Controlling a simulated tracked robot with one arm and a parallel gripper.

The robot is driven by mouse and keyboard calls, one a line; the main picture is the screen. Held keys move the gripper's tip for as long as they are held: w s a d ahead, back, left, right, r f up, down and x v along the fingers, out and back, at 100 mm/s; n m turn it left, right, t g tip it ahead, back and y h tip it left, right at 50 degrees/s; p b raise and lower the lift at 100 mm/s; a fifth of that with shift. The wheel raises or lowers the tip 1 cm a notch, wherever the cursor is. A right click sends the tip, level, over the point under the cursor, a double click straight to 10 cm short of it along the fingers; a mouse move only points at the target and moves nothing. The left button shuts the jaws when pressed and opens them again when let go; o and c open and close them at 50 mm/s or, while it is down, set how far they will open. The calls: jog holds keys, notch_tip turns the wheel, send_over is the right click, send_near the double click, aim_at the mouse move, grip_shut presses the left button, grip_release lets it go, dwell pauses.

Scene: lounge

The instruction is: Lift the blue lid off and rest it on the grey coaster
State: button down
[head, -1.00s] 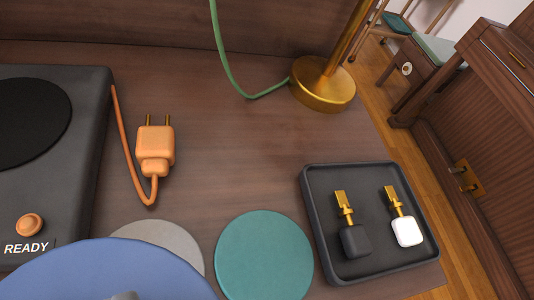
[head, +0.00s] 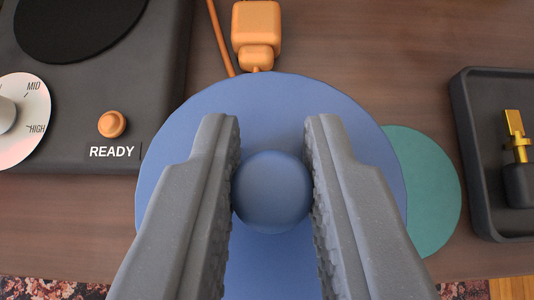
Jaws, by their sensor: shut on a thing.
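The blue lid (head: 270,98) is a wide round disc with a ball-shaped knob (head: 271,192) in its middle. My gripper (head: 272,135) is shut on the knob, one grey finger on each side. The lid fills the middle of the view and looks roughly level. The grey coaster is not visible now; the lid covers the area left of the teal disc, where the coaster showed earlier. I cannot tell whether the lid touches anything beneath it.
A dark hot plate unit (head: 100,155) marked READY stands at the left, with an orange button and a dial. The teal disc (head: 430,190) is partly hidden by the lid. An orange plug (head: 257,30) lies behind. A dark tray (head: 468,150) stands at the right. The table's front edge is near.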

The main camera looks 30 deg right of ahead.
aim_at(271, 252)
jog(key=shift+f+b, duration=1.9)
jog(key=shift+b, duration=0.1)
jog(key=shift+f+b, duration=0.3)
jog(key=shift+f, duration=0.2)
jog(key=c, duration=1.2)
grip_release()
jog(key=shift+c, duration=0.2)
